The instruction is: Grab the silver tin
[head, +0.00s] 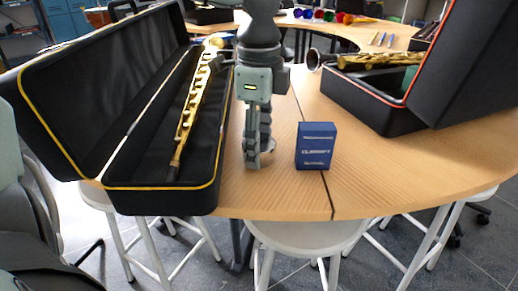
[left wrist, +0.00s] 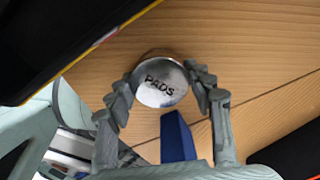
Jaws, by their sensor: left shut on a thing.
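The silver tin (left wrist: 163,84) is round, with "PADS" written on its lid, and shows in the left wrist view between the two fingers of my left gripper (left wrist: 160,90). The fingers are shut on it from both sides. In the head view my left gripper (head: 256,160) points down at the wooden table, just left of a blue box, and hides most of the tin. I cannot tell whether the tin touches the table. My right gripper is not in view.
The blue box (head: 316,146) stands upright right of the gripper. A long open black case (head: 195,199) with a brass instrument (head: 194,105) lies to the left. Another open case (head: 366,106) stands at the right. White stools (head: 306,233) are at the table's front edge (head: 400,200).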

